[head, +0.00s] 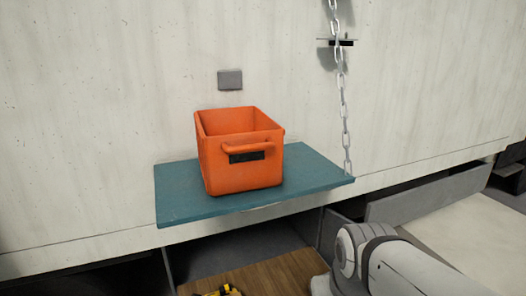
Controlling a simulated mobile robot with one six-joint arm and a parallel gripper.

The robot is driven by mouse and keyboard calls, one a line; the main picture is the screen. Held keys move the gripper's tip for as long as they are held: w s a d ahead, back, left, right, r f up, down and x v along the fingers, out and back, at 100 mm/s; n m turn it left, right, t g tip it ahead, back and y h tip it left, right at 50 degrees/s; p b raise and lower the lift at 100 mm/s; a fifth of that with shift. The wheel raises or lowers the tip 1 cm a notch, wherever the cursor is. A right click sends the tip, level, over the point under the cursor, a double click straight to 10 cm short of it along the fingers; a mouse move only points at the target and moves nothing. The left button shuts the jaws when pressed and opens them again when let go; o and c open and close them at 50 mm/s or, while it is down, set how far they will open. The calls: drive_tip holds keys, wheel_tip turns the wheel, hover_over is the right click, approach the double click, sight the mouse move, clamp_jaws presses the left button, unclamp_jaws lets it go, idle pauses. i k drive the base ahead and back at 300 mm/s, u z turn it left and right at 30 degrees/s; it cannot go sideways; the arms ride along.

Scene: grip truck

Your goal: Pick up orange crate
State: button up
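The orange crate (226,177) stands upright on a teal shelf (312,174) against the pale wall. It has an open top, a handle bar on its front face and a dark label below the bar. I cannot see its floor. A white and grey part of my arm shows at the lower right, in front of and below the shelf, apart from the crate. My gripper is outside the view.
A chain (345,100) hangs at the shelf's right end. A small grey plate (230,80) is on the wall above the crate. Below are a wooden surface (270,275), a yellow and black object (222,290) and a grey panel (425,195). The shelf is bare beside the crate.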

sight(240, 149)
drive_tip(key=z, duration=1.15)
drive_tip(key=k, duration=0.8)
drive_tip(key=u, duration=1.2)
drive_tip(key=i, duration=1)
drive_tip(key=z, duration=0.95)
drive_tip(key=k, duration=0.1)
drive_tip(key=z, duration=0.25)
